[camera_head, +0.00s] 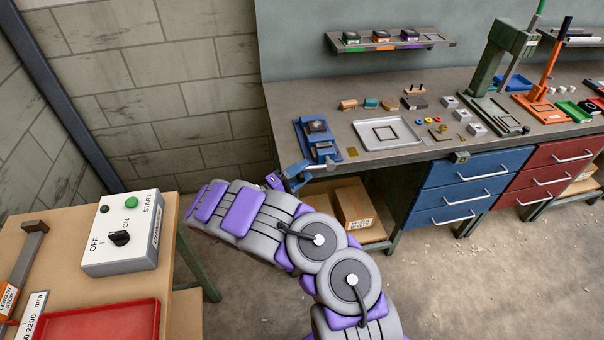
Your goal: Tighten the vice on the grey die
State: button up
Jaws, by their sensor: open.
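A blue vice (327,150) stands at the left end of the grey workbench, near its front edge. A dark grey block, which looks like the grey die (317,127), sits at its top; I cannot tell how tightly the jaws hold it. A blue part with a bar sticks out from the bench's front edge below the vice, perhaps its screw and handle (297,172). My gripper (275,181) shows only as a small purple tip beside that part, left of it. The rest is hidden behind my arm. It is open, and I cannot tell whether it touches the part.
A grey tray (410,137) and several small parts lie right of the vice. A green press (490,85) and an orange press (550,80) stand farther right. A white switch box (122,240) and red tray (95,322) are on the wooden table at left. A box (352,207) sits underneath.

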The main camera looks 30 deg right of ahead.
jog(key=shift+d, duration=0.65)
jog(key=shift+c, duration=0.3)
jog(key=shift+d+f, duration=0.1)
jog(key=shift+d, duration=0.25)
jog(key=c, duration=0.3)
jog(key=shift+a, duration=0.5)
grip_shut()
